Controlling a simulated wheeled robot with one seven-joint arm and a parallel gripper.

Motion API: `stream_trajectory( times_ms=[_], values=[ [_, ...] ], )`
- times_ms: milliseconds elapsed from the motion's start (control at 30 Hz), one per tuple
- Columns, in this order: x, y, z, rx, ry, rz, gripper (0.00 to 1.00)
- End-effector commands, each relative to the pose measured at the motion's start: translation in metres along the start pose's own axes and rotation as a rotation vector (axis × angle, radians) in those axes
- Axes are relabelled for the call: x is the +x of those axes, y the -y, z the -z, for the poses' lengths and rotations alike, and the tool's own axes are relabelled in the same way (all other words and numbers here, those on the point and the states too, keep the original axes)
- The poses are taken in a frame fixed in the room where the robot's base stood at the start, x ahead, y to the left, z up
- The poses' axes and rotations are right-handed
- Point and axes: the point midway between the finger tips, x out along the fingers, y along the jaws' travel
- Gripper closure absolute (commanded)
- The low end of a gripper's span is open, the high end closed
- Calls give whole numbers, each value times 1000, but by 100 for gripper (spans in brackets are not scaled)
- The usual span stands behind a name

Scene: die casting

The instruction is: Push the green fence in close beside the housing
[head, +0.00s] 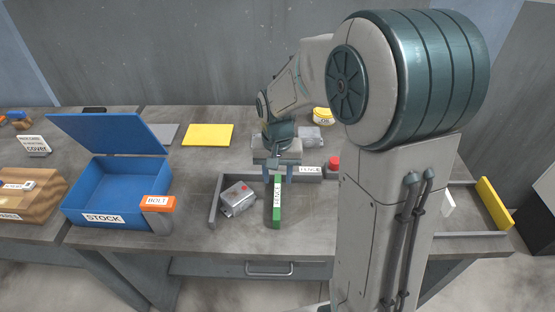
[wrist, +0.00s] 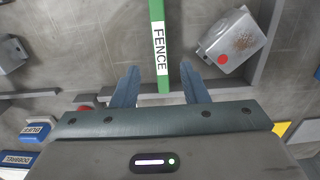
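The green fence (head: 277,213) is a narrow upright bar labelled FENCE on the table. The housing (head: 238,203), a grey metal block with a red dot, lies to its left, turned at an angle, with a gap between them. In the wrist view the fence (wrist: 157,22) runs up the middle and the housing (wrist: 232,38) is to its right, apart from it. My gripper (wrist: 160,70) is open, its blue fingers on either side of the fence's near end, with space visible at both sides. In the head view my gripper (head: 277,174) is over the fence's far end.
A grey side wall (head: 213,201) stands left of the housing, and a grey back rail (head: 309,179) runs behind. A red button (head: 333,162) is right of my gripper. The open blue STOCK box (head: 98,206) and orange BOLT holder (head: 158,204) are left. Bare table lies right of the fence.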

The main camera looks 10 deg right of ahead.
Motion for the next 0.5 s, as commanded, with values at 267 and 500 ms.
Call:
stream_trajectory(
  times_ms=[267, 500],
  values=[
    [-46, 0, 1, 1, -2, 1, 60],
    [-54, 0, 0, 1, 0, 1, 60]
  ],
)
